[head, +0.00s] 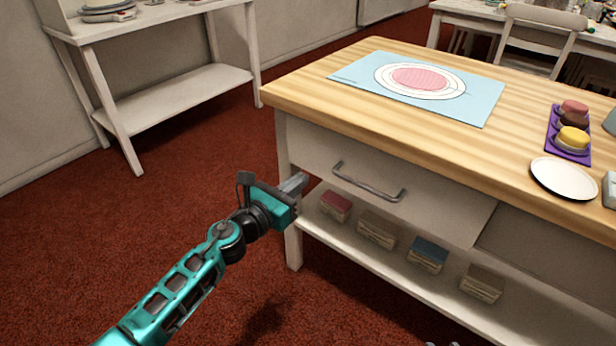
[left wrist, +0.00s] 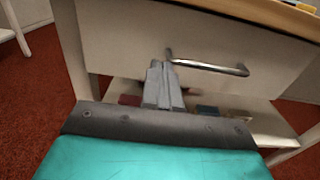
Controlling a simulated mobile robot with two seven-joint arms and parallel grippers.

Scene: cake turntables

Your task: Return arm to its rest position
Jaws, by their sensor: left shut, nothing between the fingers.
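My left gripper (head: 297,184) is at the left end of the wooden-topped table, in front of its leg and just left of the drawer handle (head: 368,185). In the left wrist view its fingers (left wrist: 163,85) are together with nothing between them. There the handle (left wrist: 207,66) lies just beyond and right of the fingertips; I cannot tell whether they touch. The drawer (head: 410,200) appears shut or nearly so. My right gripper cannot be made out; only small grey parts show at the head view's bottom edge.
On the tabletop (head: 300,92) lie a blue mat (head: 345,72) with a pink round on a white ring, a purple tray of small cakes (head: 570,132) and a white plate (head: 563,178). Several boxes stand on the lower shelf (head: 345,238). Red carpet (head: 130,220) is open left of the table.

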